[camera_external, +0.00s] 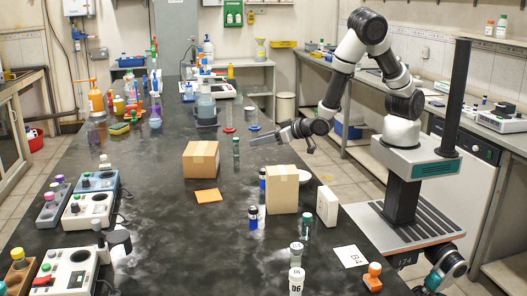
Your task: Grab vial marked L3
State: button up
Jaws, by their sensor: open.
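Several small capped vials stand on the dark bench, and I cannot read L3 on any of them. A green-capped vial (236,147) stands behind the boxes. A blue vial (262,180) is left of the tall cardboard box and another blue vial (253,218) is in front of it. A green vial (306,225) stands near the white box. A white-capped vial (296,253) stands behind a white vial that appears marked D6 (296,282). My gripper (281,145) is open and empty above the bench's right edge, right of the green-capped vial.
A tall cardboard box (282,190), a white box (327,207) and a low cardboard box (201,159) stand among the vials. An orange square (208,196) lies flat. Instruments (90,208) line the left edge. The bench's front middle is clear.

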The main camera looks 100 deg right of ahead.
aim_at(236, 156)
jog(key=x, duration=0.7)
jog(key=shift+f+b+x, duration=0.2)
jog(key=shift+x, duration=1.15)
jog(key=shift+f+b+x, duration=0.2)
jog(key=shift+f+x, duration=0.05)
jog(key=shift+x, duration=1.05)
jog(key=shift+s+a, duration=0.15)
jog(key=shift+c, duration=0.3)
grip_shut()
